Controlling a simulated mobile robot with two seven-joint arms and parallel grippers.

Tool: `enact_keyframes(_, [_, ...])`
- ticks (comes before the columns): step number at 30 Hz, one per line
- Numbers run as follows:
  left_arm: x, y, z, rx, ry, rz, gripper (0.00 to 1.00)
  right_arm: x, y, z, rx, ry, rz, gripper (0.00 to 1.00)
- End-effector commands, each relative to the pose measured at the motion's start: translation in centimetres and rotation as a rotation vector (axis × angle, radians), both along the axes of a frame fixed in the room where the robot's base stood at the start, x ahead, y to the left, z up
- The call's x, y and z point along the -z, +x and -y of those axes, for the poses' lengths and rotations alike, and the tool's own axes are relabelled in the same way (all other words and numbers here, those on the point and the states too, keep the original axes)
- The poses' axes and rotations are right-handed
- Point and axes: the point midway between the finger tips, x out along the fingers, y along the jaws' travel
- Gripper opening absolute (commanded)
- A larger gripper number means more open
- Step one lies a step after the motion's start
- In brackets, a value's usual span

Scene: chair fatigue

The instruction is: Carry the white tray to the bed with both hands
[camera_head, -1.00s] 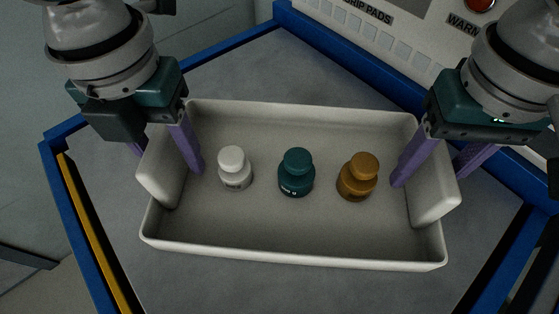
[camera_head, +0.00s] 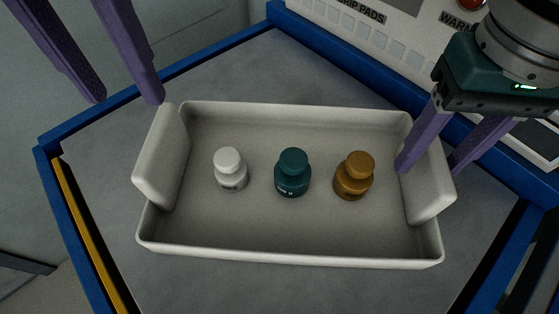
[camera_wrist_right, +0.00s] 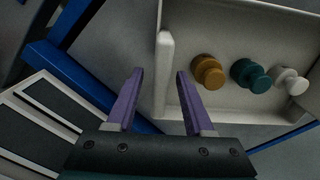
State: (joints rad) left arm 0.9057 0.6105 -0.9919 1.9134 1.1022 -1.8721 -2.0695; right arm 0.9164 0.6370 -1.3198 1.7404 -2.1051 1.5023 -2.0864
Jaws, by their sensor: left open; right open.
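The white tray (camera_head: 290,257) rests on a grey surface with blue edges, with a raised handle wall at each end. In it stand a white bottle (camera_head: 230,170), a teal bottle (camera_head: 292,174) and an amber bottle (camera_head: 353,177). My left gripper (camera_head: 127,101) is open and empty, above and behind the tray's left end, apart from it. My right gripper (camera_head: 430,166) is open at the tray's right end, one finger inside the tray and one outside. In the right wrist view its fingers (camera_wrist_right: 158,100) stand either side of the end wall (camera_wrist_right: 164,75).
The grey surface (camera_head: 235,75) has a blue frame (camera_head: 95,262) and a yellow strip (camera_head: 92,240) at the left. A white panel with lettering and a red button (camera_head: 470,3) stands at the back right. Bare surface surrounds the tray.

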Motion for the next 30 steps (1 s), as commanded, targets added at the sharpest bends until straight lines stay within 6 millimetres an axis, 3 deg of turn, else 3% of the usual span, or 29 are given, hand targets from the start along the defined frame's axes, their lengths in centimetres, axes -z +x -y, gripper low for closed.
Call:
enact_keyframes(6, [0.0, 0.0, 0.0, 0.000, 0.000, 0.000, 0.52, -5.2, 0.2, 0.0, -0.001, 0.001, 0.007, 0.52])
enact_keyframes(12, [0.0, 0.0, 0.0, 0.000, 0.000, 0.000, 0.52, -8.2, 0.1, 0.0, 0.000, 0.001, 0.003, 0.52])
enact_keyframes(18, [0.0, 0.0, 0.0, 0.000, 0.000, 0.000, 0.52, -9.1, 0.0, 0.0, 0.000, 0.000, 0.001, 0.52])
enact_keyframes(30, [0.1, 0.0, 0.0, 0.000, 0.000, 0.000, 0.52, -9.1, 0.0, 0.0, 0.000, 0.000, 0.000, 0.52])
